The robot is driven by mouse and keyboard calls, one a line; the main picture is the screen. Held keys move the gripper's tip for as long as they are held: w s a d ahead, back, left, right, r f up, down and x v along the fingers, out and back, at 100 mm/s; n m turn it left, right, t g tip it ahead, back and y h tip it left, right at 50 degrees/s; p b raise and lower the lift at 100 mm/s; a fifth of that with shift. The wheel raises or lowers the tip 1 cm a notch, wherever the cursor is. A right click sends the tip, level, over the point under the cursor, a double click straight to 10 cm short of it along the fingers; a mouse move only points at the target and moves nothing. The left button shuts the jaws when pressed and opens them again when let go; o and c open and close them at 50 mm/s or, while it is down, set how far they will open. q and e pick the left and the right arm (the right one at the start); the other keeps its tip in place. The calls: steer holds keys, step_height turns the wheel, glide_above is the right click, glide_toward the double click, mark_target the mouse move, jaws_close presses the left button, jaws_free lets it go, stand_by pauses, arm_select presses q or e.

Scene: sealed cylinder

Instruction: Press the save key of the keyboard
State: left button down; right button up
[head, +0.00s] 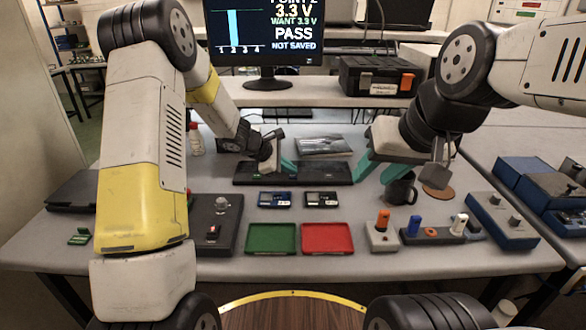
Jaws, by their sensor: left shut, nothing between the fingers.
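The dark keyboard (300,174) lies across the middle of the table; its key labels are too small to read, so I cannot tell the save key. My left gripper (288,166) is shut and empty, with its teal fingertips at the keyboard's back edge, left of the middle. I cannot tell whether they touch a key. My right gripper (374,174) is open and empty, its teal fingers spread near the keyboard's right end. The monitor (265,32) at the back reads 3.3 V, WANT 3.3 V, PASS and NOT SAVED.
A dark mug (400,190) stands beside my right gripper. Two small meters (321,199) lie in front of the keyboard, then a green tray (271,238) and a red tray (327,238). A book (323,146) lies behind the keyboard. Control boxes (500,220) stand at right.

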mark_target(290, 176)
arm_select(q)
steer(key=shift+f, duration=0.2)
stand_by(0.3)
steer(key=shift+r, duration=0.8)
steer(key=shift+r, duration=2.5)
steer(key=shift+s+r, duration=0.1)
